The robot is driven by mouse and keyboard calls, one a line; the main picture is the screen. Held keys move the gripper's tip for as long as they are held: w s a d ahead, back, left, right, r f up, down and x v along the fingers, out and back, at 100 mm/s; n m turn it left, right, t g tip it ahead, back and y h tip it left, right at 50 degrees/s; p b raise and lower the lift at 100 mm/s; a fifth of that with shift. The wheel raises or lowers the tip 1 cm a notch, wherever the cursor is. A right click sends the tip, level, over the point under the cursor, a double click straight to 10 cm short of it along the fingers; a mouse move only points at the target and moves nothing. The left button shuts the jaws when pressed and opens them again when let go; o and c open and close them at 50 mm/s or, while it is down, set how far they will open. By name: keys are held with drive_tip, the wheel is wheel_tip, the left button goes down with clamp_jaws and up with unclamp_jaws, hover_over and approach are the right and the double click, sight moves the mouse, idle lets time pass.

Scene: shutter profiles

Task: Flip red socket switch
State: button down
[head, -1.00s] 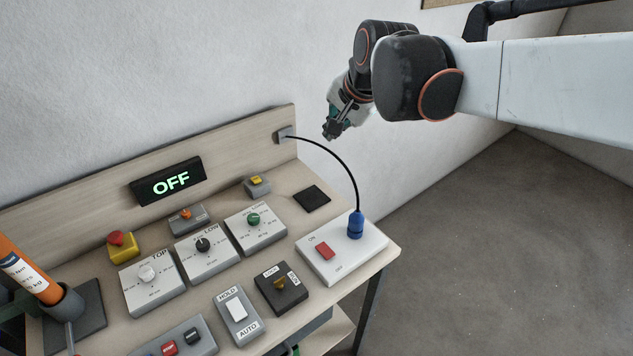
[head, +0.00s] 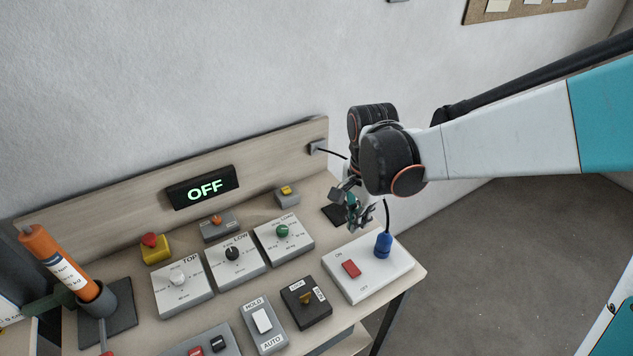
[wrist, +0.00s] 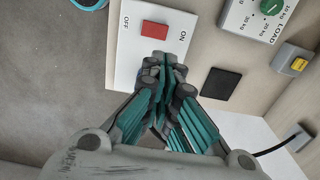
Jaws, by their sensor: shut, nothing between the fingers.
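The red socket switch (head: 351,268) sits on a white socket panel (head: 371,289) at the right end of the bench, between the ON and OFF labels. A blue plug (head: 383,245) with a black cable stands in the same panel. My gripper (head: 362,224) is shut and empty, above the panel's back edge and apart from the switch in the head view. In the wrist view the red switch (wrist: 155,30) shows just beyond my closed fingertips (wrist: 165,62), near the ON side.
A green LOAD dial (head: 282,231), a black square pad (head: 335,214) and a yellow switch box (head: 287,194) stand left of the panel. The display (head: 203,188) reads OFF. A key-switch box (head: 306,302) stands at the front. Open floor lies right of the bench.

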sight(352, 262)
drive_tip(key=shift+s+a, duration=0.15)
wheel_tip(352, 262, down, 14)
drive_tip(key=b, duration=0.4)
idle(0.4)
drive_tip(key=shift+w+f+b, duration=0.2)
drive_tip(key=shift+f+b, duration=0.25)
drive_tip(key=shift+b, duration=0.2)
drive_tip(key=shift+r, duration=0.15)
drive_tip(key=shift+s, duration=0.1)
